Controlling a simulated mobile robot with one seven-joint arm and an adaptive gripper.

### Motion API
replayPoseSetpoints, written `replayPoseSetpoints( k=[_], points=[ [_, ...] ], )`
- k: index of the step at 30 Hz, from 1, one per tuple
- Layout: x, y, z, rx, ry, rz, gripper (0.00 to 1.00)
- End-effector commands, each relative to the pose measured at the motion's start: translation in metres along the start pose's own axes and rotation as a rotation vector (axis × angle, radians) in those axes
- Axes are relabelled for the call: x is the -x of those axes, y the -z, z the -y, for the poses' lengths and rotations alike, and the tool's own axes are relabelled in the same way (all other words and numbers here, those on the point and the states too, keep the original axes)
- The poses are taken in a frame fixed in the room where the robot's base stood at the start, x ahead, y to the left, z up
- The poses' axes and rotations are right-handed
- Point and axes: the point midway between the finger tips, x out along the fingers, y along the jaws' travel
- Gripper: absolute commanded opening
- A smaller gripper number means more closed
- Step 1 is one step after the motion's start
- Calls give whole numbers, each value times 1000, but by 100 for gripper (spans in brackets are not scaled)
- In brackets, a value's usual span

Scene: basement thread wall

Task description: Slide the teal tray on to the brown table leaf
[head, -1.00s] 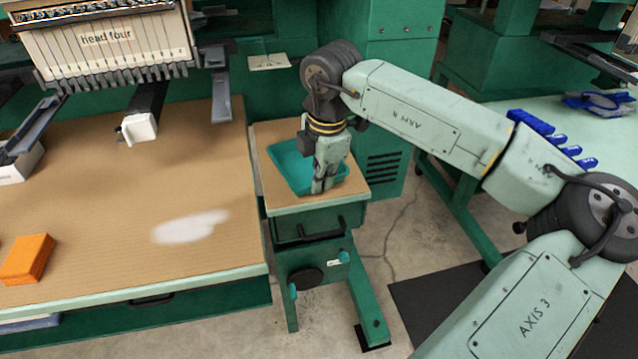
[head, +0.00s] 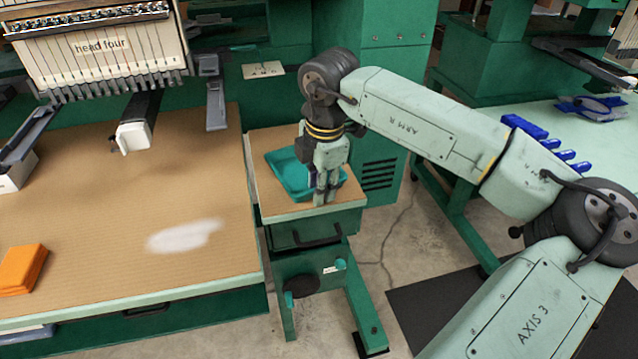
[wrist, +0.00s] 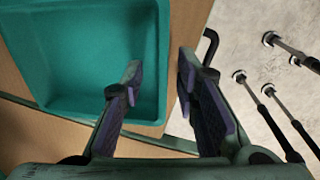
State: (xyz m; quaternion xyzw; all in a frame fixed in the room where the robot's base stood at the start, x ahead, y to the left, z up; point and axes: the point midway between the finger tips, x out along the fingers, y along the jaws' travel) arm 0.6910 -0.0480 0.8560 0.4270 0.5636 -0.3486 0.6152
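The teal tray (head: 287,178) is a shallow open box. It rests on a small brown-topped stand (head: 272,210), just right of the large table's brown top (head: 195,165), with a narrow seam between them. My gripper (head: 322,200) points down at the tray's near right side and hides part of it. In the wrist view my gripper (wrist: 160,85) has its fingers well apart and nothing is clamped between them. One finger overlaps the inside of the tray (wrist: 85,60); the other appears outside its rim. I cannot tell whether either touches it.
The table's middle is clear. A drawer handle (head: 318,240) juts from the stand's front.

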Motion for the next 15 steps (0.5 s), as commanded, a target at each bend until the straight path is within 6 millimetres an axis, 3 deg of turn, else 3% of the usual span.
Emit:
replayPoseSetpoints(
  k=[8, 15],
  points=[
    [8, -1, 0, -1, -1, 2, 28],
    [54, 0, 0, -1, -2, 4, 28]
  ],
)
